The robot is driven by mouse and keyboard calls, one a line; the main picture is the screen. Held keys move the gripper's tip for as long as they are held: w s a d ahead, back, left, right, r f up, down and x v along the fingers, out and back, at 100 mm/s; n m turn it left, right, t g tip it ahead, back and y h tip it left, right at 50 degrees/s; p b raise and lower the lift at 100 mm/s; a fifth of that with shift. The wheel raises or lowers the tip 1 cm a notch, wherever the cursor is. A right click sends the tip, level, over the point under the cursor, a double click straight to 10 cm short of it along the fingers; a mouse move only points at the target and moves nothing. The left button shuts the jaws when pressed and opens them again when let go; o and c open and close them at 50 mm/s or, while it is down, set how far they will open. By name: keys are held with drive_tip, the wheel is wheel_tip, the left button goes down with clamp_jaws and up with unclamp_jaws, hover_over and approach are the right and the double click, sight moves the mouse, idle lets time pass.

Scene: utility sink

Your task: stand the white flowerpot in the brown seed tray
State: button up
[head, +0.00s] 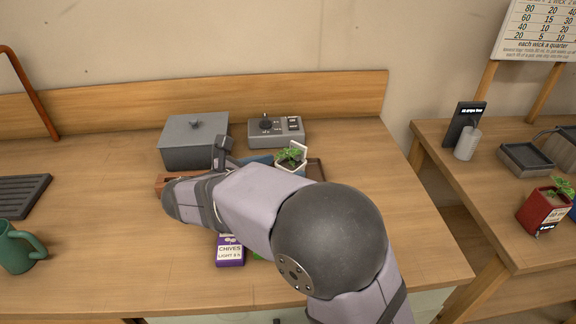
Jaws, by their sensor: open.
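A white flowerpot (290,167) with a green plant and a white tag stands upright behind my forearm, its lower part hidden. A dark brown edge (316,169) shows just right of the pot, and a reddish-brown edge (170,178) shows at the left behind my wrist. I cannot tell which of these is the brown seed tray, or whether the pot stands in or beside the dark brown one. My gripper (222,148) is open, left of the pot and in front of the grey lidded box. Its fingers are partly hidden and I see nothing held.
The grey lidded box (194,142) and a grey control box (276,131) stand at the back. A blue thing (261,158) lies left of the pot. A purple chives packet (230,252) lies in front of my arm. A green mug (17,247) stands at the left.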

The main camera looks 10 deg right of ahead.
drive_tip(key=v, duration=0.7)
drive_tip(key=shift+s+a+r, duration=0.1)
drive_tip(key=shift+r, duration=0.05)
drive_tip(key=s+d+r+m+g+y+p, duration=0.4)
drive_tip(key=s+d+m+g+p, duration=0.45)
drive_tip(key=d+m+p, duration=0.7)
drive_tip(key=s+r+m+g+y+p, duration=0.1)
drive_tip(key=s+r+m+y+p, duration=0.4)
drive_tip(key=p, duration=1.5)
drive_tip(key=s+r+m, duration=0.5)
drive_tip(key=s+m, duration=0.1)
drive_tip(key=shift+d+r+y, duration=0.25)
drive_tip(key=shift+r+y, duration=0.05)
drive_tip(key=shift+r, duration=0.1)
